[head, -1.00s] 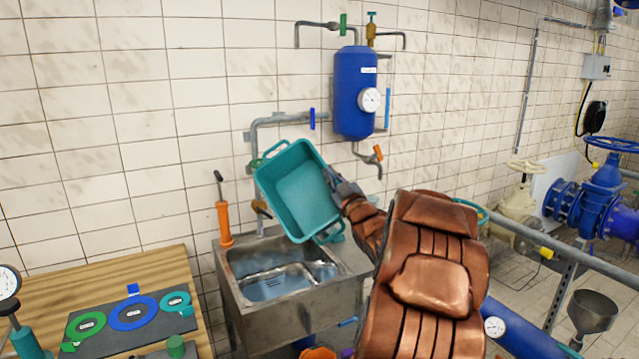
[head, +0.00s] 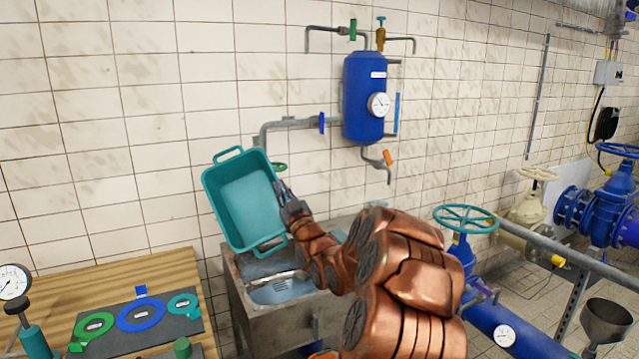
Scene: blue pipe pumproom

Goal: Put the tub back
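The teal tub (head: 243,203) is held up in the air, tilted so that its open inside faces me. It hangs in front of the tiled wall, above the left part of the steel sink (head: 262,318). My gripper (head: 281,190) is at the tub's right rim and appears shut on it; the fingertips are small and partly hidden. The tub looks empty. It hides the sink's back left part and the orange-handled tool seen there earlier.
A wooden bench (head: 60,292) at the left carries a dark mat with coloured rings (head: 140,314) and a gauge (head: 12,282). A blue tank (head: 364,98) and pipes hang on the wall. Blue pipework with a teal handwheel (head: 466,219) stands at the right.

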